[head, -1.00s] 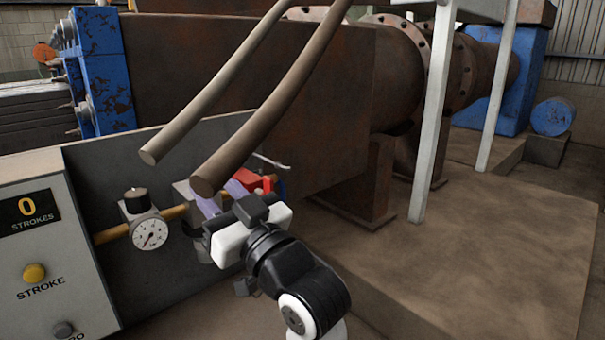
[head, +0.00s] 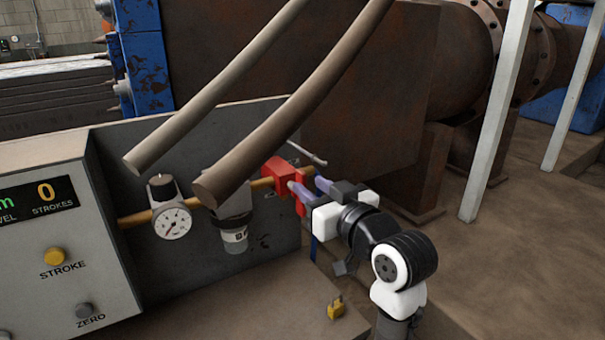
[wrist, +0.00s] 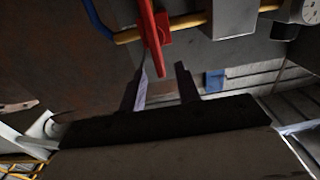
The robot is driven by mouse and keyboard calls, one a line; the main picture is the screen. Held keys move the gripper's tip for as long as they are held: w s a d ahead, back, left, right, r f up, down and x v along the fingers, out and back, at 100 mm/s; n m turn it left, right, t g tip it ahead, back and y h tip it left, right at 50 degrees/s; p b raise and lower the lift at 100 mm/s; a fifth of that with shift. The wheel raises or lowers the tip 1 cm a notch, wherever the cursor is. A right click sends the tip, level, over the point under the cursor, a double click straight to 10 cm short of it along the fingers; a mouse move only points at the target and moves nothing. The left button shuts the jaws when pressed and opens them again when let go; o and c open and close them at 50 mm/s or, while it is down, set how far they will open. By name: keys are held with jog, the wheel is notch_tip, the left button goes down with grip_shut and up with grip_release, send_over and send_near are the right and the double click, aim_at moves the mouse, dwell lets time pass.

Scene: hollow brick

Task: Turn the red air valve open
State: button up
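The red air valve (head: 283,172) sits on the yellow pipe at the right end of the panel. Its red handle also shows in the wrist view (wrist: 152,35), reaching down towards my fingers. My gripper (head: 305,186), with purple-looking fingers, is at the valve's right side. In the wrist view a clear gap shows between the fingers (wrist: 165,82). The gripper is open and not closed on the handle.
Left of the valve are a filter bowl (head: 234,222) and a pressure gauge (head: 172,220). Two thick hoses (head: 300,105) slant above them. A control box (head: 60,240) stands at the left. A small yellow padlock (head: 336,307) lies on the ledge below my gripper.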

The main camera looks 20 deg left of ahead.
aim_at(305, 182)
jog(key=shift+p+x, duration=0.35)
jog(key=shift+x, duration=1.9)
jog(key=shift+d, duration=0.1)
jog(key=shift+c, duration=0.2)
grip_shut()
